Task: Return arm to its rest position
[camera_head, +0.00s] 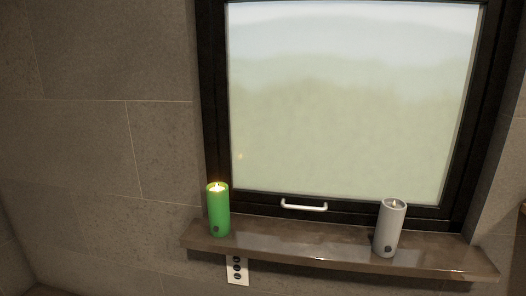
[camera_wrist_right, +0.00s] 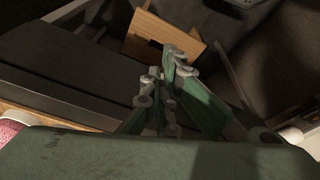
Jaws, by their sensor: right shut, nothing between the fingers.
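My right gripper (camera_wrist_right: 170,92) shows in the right wrist view, with its green and grey fingers closed together and nothing held between them. It hangs in the air over a dark area, apart from the things around it. The head view shows neither of my arms, and my left gripper is in neither view. A green candle (camera_head: 218,210) with a lit flame stands upright on the left end of the window ledge in the head view.
The brown ledge (camera_head: 310,247) runs below a black-framed window (camera_head: 350,100) with a white handle (camera_head: 304,206). A plate with dark round marks (camera_head: 237,270) is on the wall below. In the wrist view, a wooden piece (camera_wrist_right: 142,32) lies beyond the fingers.

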